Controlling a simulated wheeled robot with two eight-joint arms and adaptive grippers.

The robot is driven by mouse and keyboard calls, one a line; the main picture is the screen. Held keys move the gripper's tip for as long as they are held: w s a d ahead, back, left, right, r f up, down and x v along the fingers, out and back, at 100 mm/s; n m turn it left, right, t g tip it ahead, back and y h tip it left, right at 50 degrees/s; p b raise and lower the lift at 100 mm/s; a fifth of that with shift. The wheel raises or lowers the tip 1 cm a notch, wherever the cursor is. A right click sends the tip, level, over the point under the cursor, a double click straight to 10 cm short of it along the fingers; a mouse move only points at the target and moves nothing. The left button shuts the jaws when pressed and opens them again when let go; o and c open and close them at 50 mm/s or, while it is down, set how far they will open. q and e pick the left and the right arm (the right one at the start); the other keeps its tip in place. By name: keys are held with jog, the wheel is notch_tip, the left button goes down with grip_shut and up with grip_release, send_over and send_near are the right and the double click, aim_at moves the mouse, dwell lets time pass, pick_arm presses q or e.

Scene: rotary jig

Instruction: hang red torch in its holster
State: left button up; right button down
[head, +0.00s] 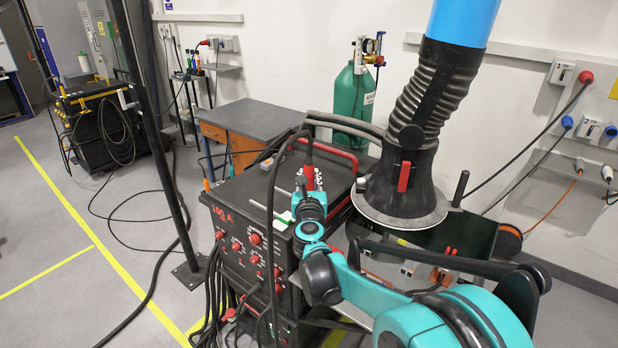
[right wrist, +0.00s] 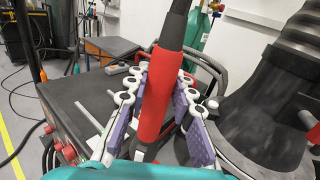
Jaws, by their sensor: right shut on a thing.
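The red torch (right wrist: 156,95) stands nearly upright in the right wrist view, between the purple pads of my right gripper (right wrist: 160,92). A dark part runs up from its top, and a dark end shows below it. In the head view the torch (head: 310,178) is above the top of the black welding machine (head: 262,205). My right gripper (head: 307,188) is shut on it there, with my teal arm reaching in from the lower right. I cannot clearly pick out the holster. My left gripper is not in view.
A black fume extraction hood (head: 402,190) on a ribbed hose stands close to the right of the gripper. A green gas cylinder (head: 353,98) and a grey-topped desk (head: 248,116) are behind. A dark post (head: 160,140) stands at left, with cables on the floor.

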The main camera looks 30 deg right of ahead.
jog(key=shift+f+b, duration=5.75)
jog(key=shift+f, duration=1.4)
jog(key=shift+f+b, duration=0.55)
jog(key=shift+f, duration=0.1)
jog(key=c, duration=1.2)
grip_release()
